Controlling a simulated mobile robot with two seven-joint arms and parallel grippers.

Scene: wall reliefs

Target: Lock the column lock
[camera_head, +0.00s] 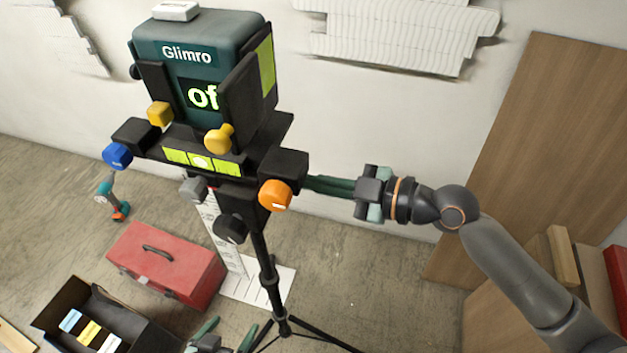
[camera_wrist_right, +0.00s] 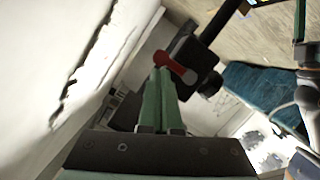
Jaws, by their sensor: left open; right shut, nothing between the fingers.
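A dark green instrument labelled Glimro (camera_head: 188,55) stands on a black tripod column (camera_head: 264,250) in the head view. In the right wrist view, a red lever (camera_wrist_right: 177,69) sits on a black clamp (camera_wrist_right: 200,60) on the dark column; I take it to be the column lock. My right gripper (camera_wrist_right: 162,74) is shut and empty, its green fingertips right at the lever's end; I cannot tell whether they touch. In the head view its fingers reach in behind the orange knob (camera_head: 275,195), tips hidden. My left gripper (camera_head: 226,334) is open and empty at the bottom edge, left of the tripod legs.
Blue (camera_head: 117,156), yellow and black knobs stick out around the instrument. A red toolbox (camera_head: 166,264), an open black case (camera_head: 70,318) and a drill (camera_head: 113,197) are on the floor at left. A wooden board (camera_head: 540,140) leans on the wall at right.

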